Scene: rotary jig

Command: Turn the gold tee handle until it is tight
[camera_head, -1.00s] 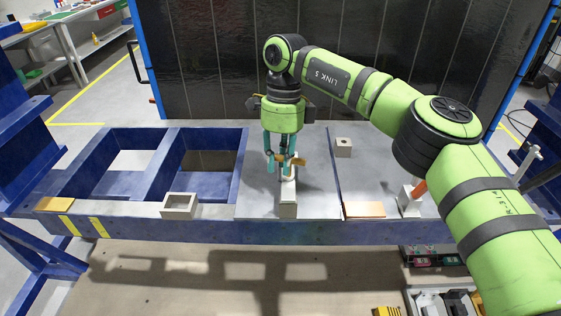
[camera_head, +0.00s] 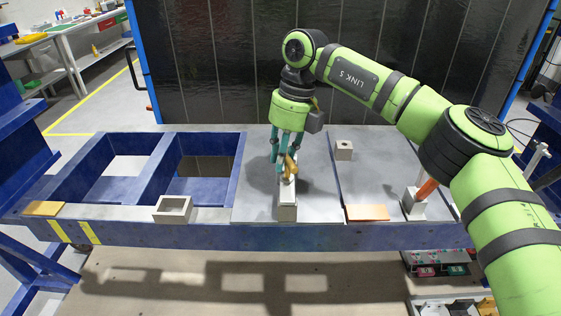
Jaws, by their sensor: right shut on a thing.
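The gold tee handle (camera_head: 291,166) sits at the top of a pale grey block-like fixture (camera_head: 287,205) on the grey plate. My right gripper (camera_head: 283,166) points down from above, its teal fingers shut on the handle. The fingers hide part of the handle. The handle's bar shows tilted in the picture, running toward the front of the fixture. My left gripper is not in view.
A hollow grey square block (camera_head: 173,209) stands at the front left. A small grey block with a hole (camera_head: 344,150) and an orange-handled device (camera_head: 420,192) are to the right. An orange plate (camera_head: 367,212) lies at the front edge. Open blue frame bays are left.

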